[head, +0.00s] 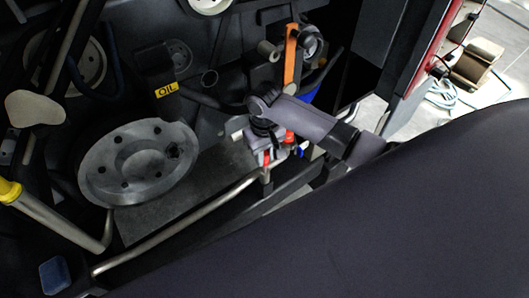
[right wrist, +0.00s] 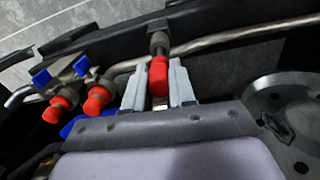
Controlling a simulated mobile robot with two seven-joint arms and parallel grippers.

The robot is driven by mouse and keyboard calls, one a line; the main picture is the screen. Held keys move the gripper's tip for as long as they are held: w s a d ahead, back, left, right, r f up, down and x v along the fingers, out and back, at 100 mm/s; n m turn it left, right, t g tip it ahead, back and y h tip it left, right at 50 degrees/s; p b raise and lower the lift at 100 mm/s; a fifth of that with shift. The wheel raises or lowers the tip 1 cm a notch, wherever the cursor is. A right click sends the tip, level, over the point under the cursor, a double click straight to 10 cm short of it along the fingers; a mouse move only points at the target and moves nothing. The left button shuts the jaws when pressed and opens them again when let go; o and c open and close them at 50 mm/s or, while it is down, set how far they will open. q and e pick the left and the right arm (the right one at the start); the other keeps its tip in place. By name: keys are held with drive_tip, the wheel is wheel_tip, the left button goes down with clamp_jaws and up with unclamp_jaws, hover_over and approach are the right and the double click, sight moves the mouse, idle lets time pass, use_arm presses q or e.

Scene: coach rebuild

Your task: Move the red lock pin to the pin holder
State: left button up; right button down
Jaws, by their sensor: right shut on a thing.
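My right gripper (right wrist: 158,82) is shut on the red lock pin (right wrist: 159,72) in the right wrist view, with one grey finger on each side of it. The far end of the pin meets or overlaps a dark grey cylindrical part (right wrist: 158,43); I cannot tell whether they touch. I cannot pick out the pin holder for certain. My left gripper is not in view.
Two red caps (right wrist: 98,99) on metal fittings with blue handles (right wrist: 41,76) stand left of the gripper in the right wrist view. A bent metal pipe (head: 175,232) runs below the gripper. A large grey pulley (head: 138,160) is to its left, and an orange lever (head: 291,55) above.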

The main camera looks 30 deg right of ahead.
drive_tip(key=shift+f, duration=0.8)
drive_tip(key=shift+c, duration=2.3)
unclamp_jaws()
drive_tip(key=shift+r, duration=0.1)
drive_tip(key=shift+r+p, duration=0.7)
drive_tip(key=shift+r, duration=3.2)
drive_tip(key=shift+r, duration=0.1)
